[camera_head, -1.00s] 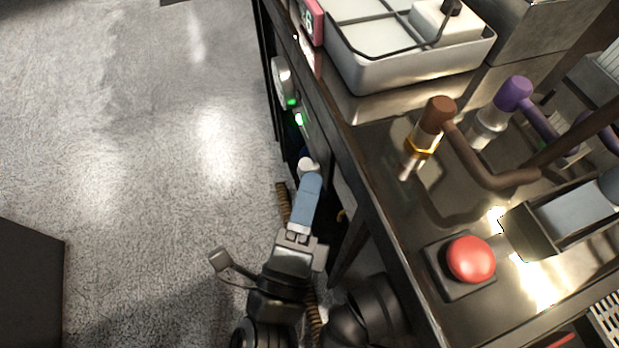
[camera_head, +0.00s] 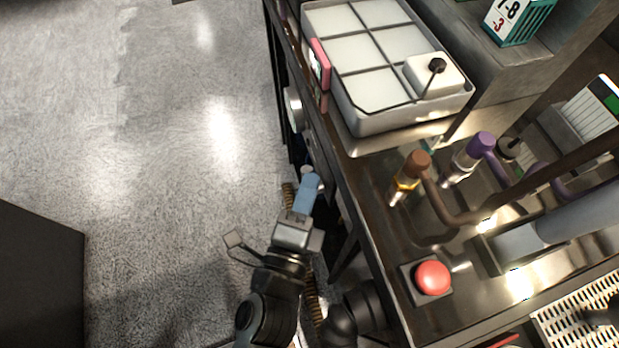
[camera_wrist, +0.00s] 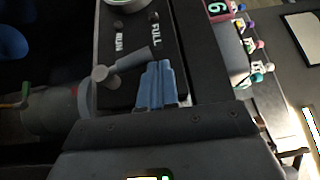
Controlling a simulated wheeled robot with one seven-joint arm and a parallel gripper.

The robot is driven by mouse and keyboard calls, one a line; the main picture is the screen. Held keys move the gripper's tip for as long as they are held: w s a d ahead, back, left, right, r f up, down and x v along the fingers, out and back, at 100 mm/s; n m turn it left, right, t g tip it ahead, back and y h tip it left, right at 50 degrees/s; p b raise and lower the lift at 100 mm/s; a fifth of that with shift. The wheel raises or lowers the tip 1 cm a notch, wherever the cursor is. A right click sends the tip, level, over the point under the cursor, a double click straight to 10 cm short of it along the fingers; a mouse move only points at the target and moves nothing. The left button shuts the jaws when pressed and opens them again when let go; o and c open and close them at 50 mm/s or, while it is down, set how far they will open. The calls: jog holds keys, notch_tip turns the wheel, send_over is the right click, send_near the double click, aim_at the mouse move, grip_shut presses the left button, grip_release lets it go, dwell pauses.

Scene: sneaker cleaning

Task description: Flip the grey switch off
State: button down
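The grey switch (camera_wrist: 104,75) is a lever with a round knob on a dark panel, seen in the wrist view. The panel carries the labels RUN and FULL, and the small indicator spots by them look unlit. My gripper (camera_wrist: 159,68) has its blue fingers together, with nothing seen between them. They are just right of the switch, close to its lever; I cannot tell if they touch. In the head view my gripper (camera_head: 312,178) is low beside the bench's left side. A pale knob shows at its fingertips, and the panel is mostly hidden under the bench edge.
The bench (camera_head: 385,240) carries a red button (camera_head: 433,278), a brown-handled valve (camera_head: 417,164), a purple-handled valve (camera_head: 480,147) and a white divided tray (camera_head: 372,112). Its edge is close to my arm's right. The floor (camera_head: 170,190) to the left is open.

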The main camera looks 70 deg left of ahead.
jog(key=shift+w+a+r, duration=0.1)
jog(key=shift+a+r, duration=0.1)
jog(key=shift+a, duration=0.25)
jog(key=shift+a+r, duration=0.1)
dwell(0.4)
